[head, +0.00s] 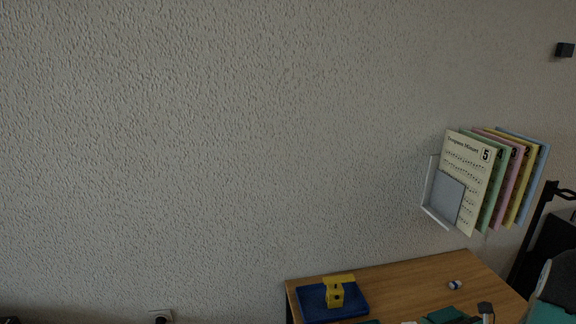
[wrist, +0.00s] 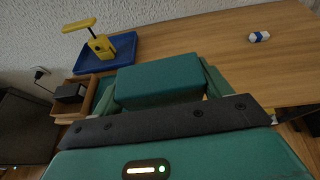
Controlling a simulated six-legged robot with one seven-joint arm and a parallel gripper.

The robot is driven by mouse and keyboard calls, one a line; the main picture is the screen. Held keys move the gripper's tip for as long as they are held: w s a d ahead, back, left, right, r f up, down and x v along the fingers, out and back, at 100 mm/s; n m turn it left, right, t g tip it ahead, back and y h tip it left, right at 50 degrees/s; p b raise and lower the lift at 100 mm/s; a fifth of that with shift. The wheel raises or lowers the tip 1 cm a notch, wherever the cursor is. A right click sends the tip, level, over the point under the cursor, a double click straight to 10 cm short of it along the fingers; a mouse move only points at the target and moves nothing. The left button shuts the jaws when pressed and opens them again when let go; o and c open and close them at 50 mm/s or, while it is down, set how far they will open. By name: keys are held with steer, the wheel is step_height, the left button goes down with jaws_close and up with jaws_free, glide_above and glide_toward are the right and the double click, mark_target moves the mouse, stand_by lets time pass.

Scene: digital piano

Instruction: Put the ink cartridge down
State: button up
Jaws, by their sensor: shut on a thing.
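My gripper (wrist: 160,80) fills the lower middle of the wrist view, over the near part of the wooden desk (wrist: 195,38). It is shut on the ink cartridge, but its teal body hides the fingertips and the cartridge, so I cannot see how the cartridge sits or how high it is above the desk. In the head view only the desk's far part (head: 405,280) shows, with teal parts of my arm at the bottom edge.
A blue tray (wrist: 122,45) with a yellow object (wrist: 100,46) lies at the desk's back left. A wooden box (wrist: 93,83) holding a dark block (wrist: 70,93) is left of my gripper. A small blue-and-white item (wrist: 259,37) lies right. A wall rack (head: 430,205) holds music books (head: 468,180).

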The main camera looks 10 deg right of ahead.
steer(key=w+a+f+n+y, duration=0.1)
steer(key=w+a, duration=0.1)
steer(key=a, duration=0.8)
steer(key=w+a+f+n+g+y, duration=0.1)
steer(key=w+a+f, duration=0.1)
steer(key=a, duration=0.8)
steer(key=w+a+f+n+y, duration=0.1)
steer(key=w+a+y, duration=0.1)
steer(key=a, duration=0.8)
steer(key=shift+w+a+f+n, duration=0.25)
steer(key=shift+a+f+n, duration=0.05)
steer(key=shift+a+n, duration=0.1)
steer(key=shift+w+a+r+g, duration=0.1)
steer(key=shift+a+r+g, duration=0.05)
steer(key=shift+r+g, duration=0.15)
step_height(320, 180, up, 12)
steer(key=w+m+t+h, duration=0.1)
steer(key=w+m+h, duration=0.1)
steer(key=shift+f, duration=0.25)
steer(key=shift+d, duration=0.3)
